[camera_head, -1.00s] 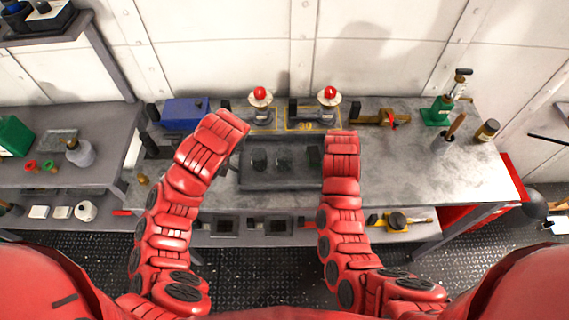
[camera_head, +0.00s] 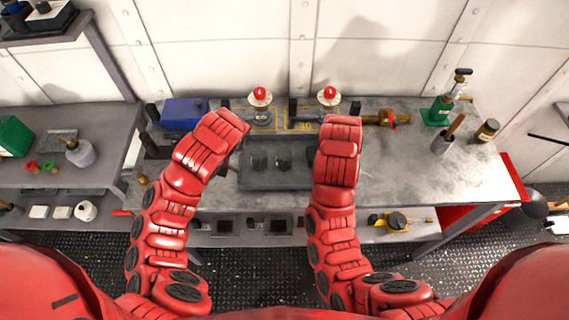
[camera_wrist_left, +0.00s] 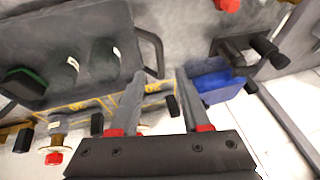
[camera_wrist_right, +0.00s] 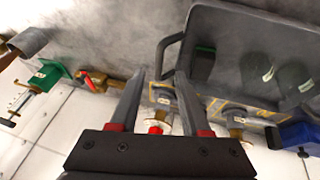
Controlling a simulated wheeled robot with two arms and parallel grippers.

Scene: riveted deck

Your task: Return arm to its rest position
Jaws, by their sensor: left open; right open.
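Both my arms reach out over the workbench (camera_head: 400,190). In the left wrist view my left gripper (camera_wrist_left: 160,75) is open, with nothing between its fingers; the dark tray (camera_wrist_left: 60,20) lies to the left there. In the right wrist view my right gripper (camera_wrist_right: 160,75) is open and empty, with the tray's handle (camera_wrist_right: 163,58) just beyond and right of its fingers. In the head view my red arms hide the fingers and the sides of the tray (camera_head: 275,181).
Two red-topped fittings (camera_head: 260,97) (camera_head: 329,96) stand on yellow-marked spots at the back. A blue box (camera_head: 184,111) is at back left, a brass valve (camera_head: 380,118) and green tool (camera_head: 438,110) at back right. The bench's right half has bare room.

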